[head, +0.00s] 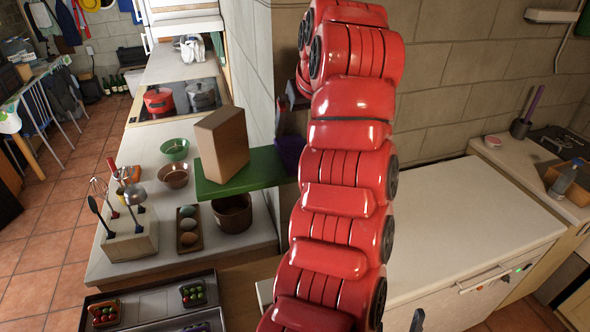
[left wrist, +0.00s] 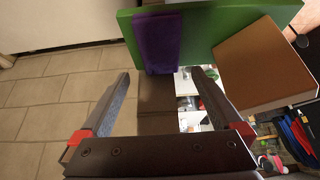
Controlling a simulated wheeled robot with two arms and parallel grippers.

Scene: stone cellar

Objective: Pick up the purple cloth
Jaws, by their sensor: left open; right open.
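The purple cloth (left wrist: 158,42) hangs over the edge of the green shelf (left wrist: 220,28) in the left wrist view. In the head view the cloth (head: 289,150) shows as a dark purple patch at the shelf's right end, partly hidden by my red arm. My left gripper (left wrist: 160,76) is open and empty, its two fingers pointing towards the cloth with a gap before it. In the head view it is mostly hidden behind my arm. Of my right gripper (head: 417,321), only a grey fingertip seems to show at the bottom edge.
A brown box (head: 222,144) stands on the shelf, left of the cloth. Below are a brown pot (head: 233,214), bowls, an egg tray (head: 188,230) and a utensil block (head: 130,238) on the counter. A stone wall rises behind. The white worktop (head: 460,225) at right is mostly clear.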

